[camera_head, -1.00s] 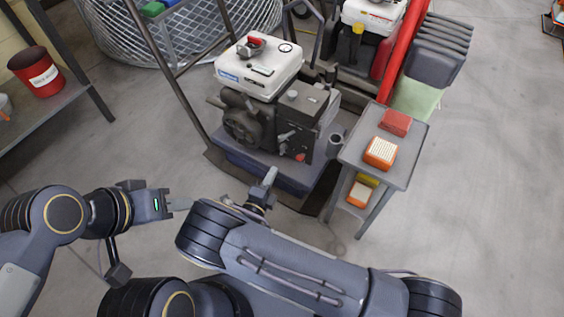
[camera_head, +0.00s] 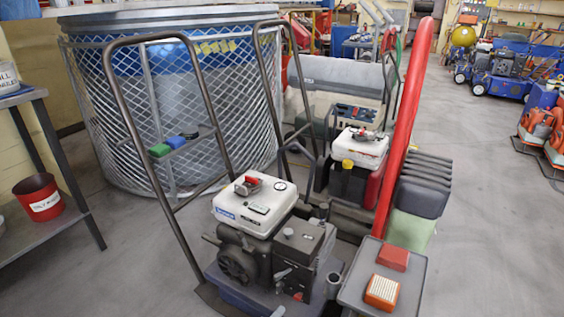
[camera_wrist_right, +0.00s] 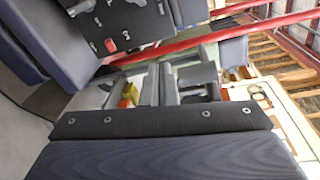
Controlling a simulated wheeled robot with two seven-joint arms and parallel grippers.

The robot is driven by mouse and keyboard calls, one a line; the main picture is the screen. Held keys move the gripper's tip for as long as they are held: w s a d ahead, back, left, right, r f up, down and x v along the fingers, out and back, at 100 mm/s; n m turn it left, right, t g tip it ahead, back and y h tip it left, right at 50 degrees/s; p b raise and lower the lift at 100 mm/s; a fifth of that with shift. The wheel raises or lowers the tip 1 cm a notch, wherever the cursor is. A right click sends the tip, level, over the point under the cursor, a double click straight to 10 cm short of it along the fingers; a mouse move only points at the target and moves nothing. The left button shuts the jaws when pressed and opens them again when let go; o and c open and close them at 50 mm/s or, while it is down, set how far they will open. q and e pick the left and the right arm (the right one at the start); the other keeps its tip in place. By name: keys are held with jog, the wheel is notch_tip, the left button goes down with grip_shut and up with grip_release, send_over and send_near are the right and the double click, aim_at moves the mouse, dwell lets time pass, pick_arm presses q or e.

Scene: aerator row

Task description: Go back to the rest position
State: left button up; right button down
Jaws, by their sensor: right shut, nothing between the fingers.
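The rest of my right arm is below the picture. My left gripper is not in view.
The aerator with a white-topped engine (camera_head: 255,205) stands close ahead. A grey side table (camera_head: 410,268) with a red box (camera_head: 393,257) and an orange box (camera_head: 382,292) is right of it. A shelf (camera_head: 45,235) with a red bucket (camera_head: 38,197) is left.

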jog(key=s+d+r+m+g+y, duration=0.1)
jog(key=s+d+r+m+g, duration=0.2)
jog(key=d+r+m+g, duration=0.55)
jog(key=s+d+r+m+g+y, duration=0.1)
jog(key=s+d+r+m+g, duration=0.35)
jog(key=d+m, duration=0.65)
jog(key=s+d+r+m+t+y, duration=0.2)
jog(key=s+r+m+y, duration=0.4)
jog(key=m, duration=0.7)
jog(key=s+d+r+m+t+y, duration=0.15)
jog(key=s+r+m+y, duration=0.35)
jog(key=s+m, duration=0.6)
notch_tip(320, 180, up, 33)
jog(key=w+m+t+p, duration=0.1)
jog(key=w+m+p, duration=0.1)
jog(key=p, duration=3)
jog(key=shift+a+m+p, duration=0.25)
jog(key=shift+m+p, duration=0.1)
jog(key=shift+p, duration=0.05)
jog(key=shift+f, duration=0.15)
